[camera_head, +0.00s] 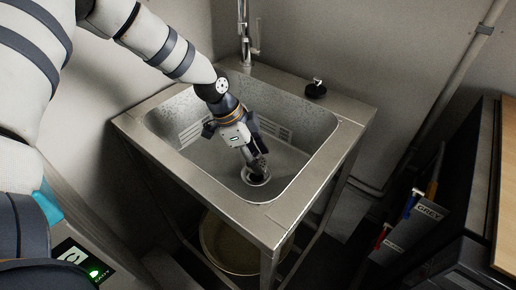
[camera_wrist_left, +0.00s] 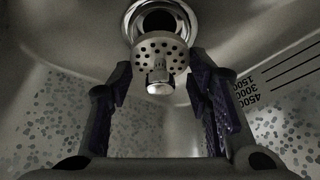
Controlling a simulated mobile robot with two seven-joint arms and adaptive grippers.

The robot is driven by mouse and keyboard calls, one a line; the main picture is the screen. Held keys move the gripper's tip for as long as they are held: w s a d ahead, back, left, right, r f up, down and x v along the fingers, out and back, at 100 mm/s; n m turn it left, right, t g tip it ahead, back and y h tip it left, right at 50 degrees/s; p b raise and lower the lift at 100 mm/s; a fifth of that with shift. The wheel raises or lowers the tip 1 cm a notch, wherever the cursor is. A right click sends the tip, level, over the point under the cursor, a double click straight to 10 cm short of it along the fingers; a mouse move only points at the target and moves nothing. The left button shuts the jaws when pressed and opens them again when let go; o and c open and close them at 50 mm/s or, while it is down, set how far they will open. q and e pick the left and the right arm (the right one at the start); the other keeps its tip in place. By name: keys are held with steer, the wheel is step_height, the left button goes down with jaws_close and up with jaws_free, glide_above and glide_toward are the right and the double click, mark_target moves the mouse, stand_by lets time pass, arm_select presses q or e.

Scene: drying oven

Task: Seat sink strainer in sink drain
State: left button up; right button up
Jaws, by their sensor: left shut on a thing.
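The sink strainer (camera_wrist_left: 160,52) is a perforated metal disc with a knob, seen between my fingertips in the left wrist view. My left gripper (camera_head: 254,163) is shut on it, low inside the steel sink (camera_head: 196,168). The sink drain (camera_head: 256,182) is a round metal ring in the basin floor. In the left wrist view the drain (camera_wrist_left: 158,20) shows its dark hole just beyond the strainer, whose disc overlaps its lower edge in the picture. I cannot tell whether they touch. In the head view the fingers mostly hide the strainer. My right gripper is not in view.
A tall faucet (camera_head: 245,35) stands behind the basin. A small black round item (camera_head: 316,90) sits on the back right sink rim. A round bucket (camera_head: 232,248) is beneath the sink. Dark equipment with coloured handles (camera_head: 411,203) stands at the right. The basin walls surround my left gripper.

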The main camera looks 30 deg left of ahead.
arm_select(q)
steer(key=shift+f, duration=1.05)
steer(key=shift+f, duration=0.1)
stand_by(1.0)
steer(key=shift+f, duration=0.35)
steer(key=shift+f, duration=0.1)
steer(key=shift+r, duration=0.3)
steer(key=shift+f, duration=0.45)
stand_by(1.6)
steer(key=shift+r, duration=0.1)
steer(key=shift+r, duration=0.35)
steer(key=shift+f, duration=0.3)
stand_by(1.7)
